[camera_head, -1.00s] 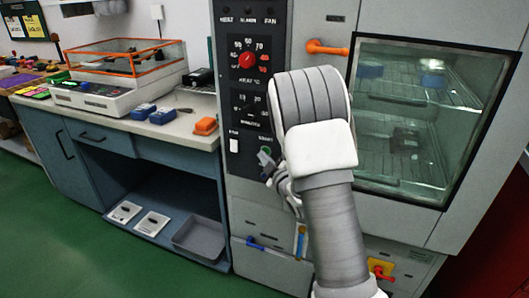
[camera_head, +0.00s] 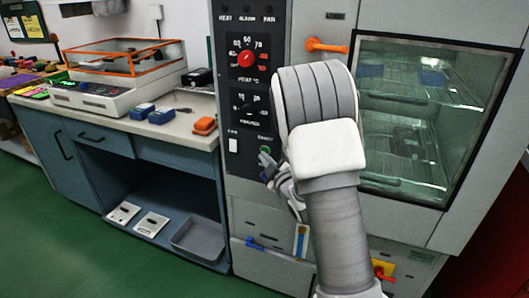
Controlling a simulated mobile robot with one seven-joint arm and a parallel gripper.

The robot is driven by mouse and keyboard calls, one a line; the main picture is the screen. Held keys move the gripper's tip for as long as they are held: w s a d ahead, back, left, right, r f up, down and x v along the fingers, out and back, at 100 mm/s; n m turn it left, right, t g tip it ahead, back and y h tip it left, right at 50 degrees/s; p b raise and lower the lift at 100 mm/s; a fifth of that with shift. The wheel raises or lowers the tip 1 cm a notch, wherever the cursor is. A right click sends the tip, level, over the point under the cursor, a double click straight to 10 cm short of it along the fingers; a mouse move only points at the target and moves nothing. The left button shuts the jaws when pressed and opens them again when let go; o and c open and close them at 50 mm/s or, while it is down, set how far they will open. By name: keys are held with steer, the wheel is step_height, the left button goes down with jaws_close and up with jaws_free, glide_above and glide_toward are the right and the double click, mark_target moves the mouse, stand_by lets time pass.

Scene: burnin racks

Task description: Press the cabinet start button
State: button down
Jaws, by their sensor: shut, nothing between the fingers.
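The cabinet (camera_head: 300,234) stands in the middle and right, with a black control panel (camera_head: 232,100) on its left part. A small green start button (camera_head: 265,150) shows near the bottom right of the panel, under a label too small to read surely. My gripper (camera_head: 264,160) is shut and empty, with its fingertips just below and beside the green button in the picture. I cannot tell whether the tips touch the panel. My arm hides the panel's right edge and part of the cabinet front.
A red dial (camera_head: 246,59) and a white switch (camera_head: 233,145) sit on the same panel. An orange door handle (camera_head: 326,46) sticks out beside the glass door (camera_head: 432,120). A blue-grey workbench (camera_head: 110,160) stands at left. Green floor (camera_head: 60,250) is clear in front.

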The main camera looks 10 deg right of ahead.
steer(key=shift+s+a+f+b, duration=0.1)
steer(key=shift+s+a+b, duration=0.15)
steer(key=shift+s+a, duration=0.3)
steer(key=shift+s+a+r+b, duration=0.1)
steer(key=shift+s+a+b, duration=0.25)
steer(key=shift+s, duration=0.45)
steer(key=shift+s+a+f+b, duration=0.1)
steer(key=shift+s+a+b, duration=0.05)
steer(key=shift+s+a, duration=0.45)
steer(key=s+d+r+m+g+h, duration=0.3)
steer(key=s+r+m+g, duration=0.25)
steer(key=s+r, duration=0.25)
steer(key=s+a+r+m+g, duration=0.1)
steer(key=s+a+m+g, duration=0.15)
steer(key=s, duration=1.05)
steer(key=s+a+r+m+g, duration=0.1)
steer(key=s+m+g, duration=0.25)
steer(key=s, duration=0.95)
step_height(320, 180, up, 27)
steer(key=p, duration=2.7)
steer(key=shift+w+f, duration=0.15)
steer(key=shift+w, duration=0.1)
